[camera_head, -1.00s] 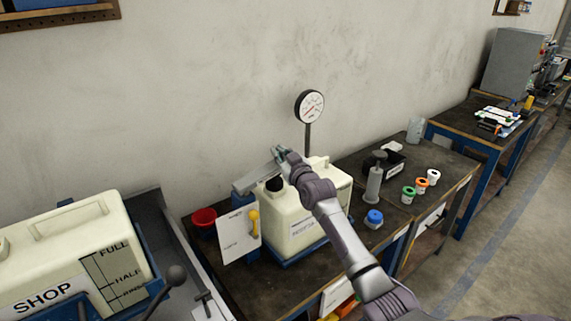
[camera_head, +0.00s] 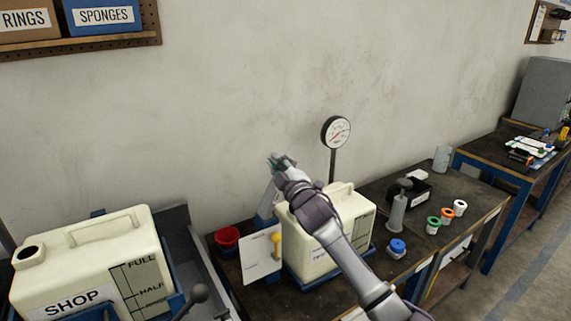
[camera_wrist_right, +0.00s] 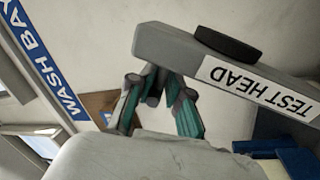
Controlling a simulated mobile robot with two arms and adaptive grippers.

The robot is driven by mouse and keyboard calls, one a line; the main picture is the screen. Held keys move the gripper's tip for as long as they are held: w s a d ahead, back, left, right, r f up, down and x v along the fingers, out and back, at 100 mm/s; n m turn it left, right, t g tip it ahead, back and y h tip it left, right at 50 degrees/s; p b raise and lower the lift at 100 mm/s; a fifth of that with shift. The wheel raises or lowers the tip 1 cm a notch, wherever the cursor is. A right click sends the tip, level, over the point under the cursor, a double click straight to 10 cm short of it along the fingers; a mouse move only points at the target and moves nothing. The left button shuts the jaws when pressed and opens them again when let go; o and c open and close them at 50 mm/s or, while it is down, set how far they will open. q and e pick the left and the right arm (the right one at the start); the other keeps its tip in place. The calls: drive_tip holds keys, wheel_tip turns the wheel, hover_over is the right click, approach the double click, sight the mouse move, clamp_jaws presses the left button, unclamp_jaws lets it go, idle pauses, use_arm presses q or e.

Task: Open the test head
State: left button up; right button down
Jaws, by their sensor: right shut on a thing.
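The test head is a grey bar (camera_head: 268,198) with a black round pad (camera_wrist_right: 228,43) and a white TEST HEAD label (camera_wrist_right: 260,85). In the head view it stands steeply tilted up at the left of the cream tank (camera_head: 340,208), off the tank's top. My right gripper (camera_head: 281,162) is shut on the bar near its upper end; in the wrist view its teal-padded fingers (camera_wrist_right: 158,95) are at the bar's edge. My arm hides part of the tank and its mouth. My left gripper is not in view.
A pressure gauge (camera_head: 336,132) on a post stands behind the tank. A red cup (camera_head: 227,237), a white card (camera_head: 260,256) and a yellow-knobbed lever (camera_head: 276,240) are at left. A blue-capped jar (camera_head: 397,246) and hand pump (camera_head: 398,210) are at right. The SHOP tank (camera_head: 85,270) stands left.

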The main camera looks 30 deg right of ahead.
drive_tip(key=shift+s+a+n, duration=0.1)
drive_tip(key=shift+a+n, duration=0.7)
drive_tip(key=shift+a, duration=0.15)
drive_tip(key=c, duration=1.2)
unclamp_jaws()
drive_tip(key=shift+o, duration=0.3)
drive_tip(key=shift+s+r, duration=0.1)
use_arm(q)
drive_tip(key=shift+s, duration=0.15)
use_arm(e)
drive_tip(key=s+f, duration=0.2)
drive_tip(key=s, duration=1)
drive_tip(key=shift+w+f, duration=0.1)
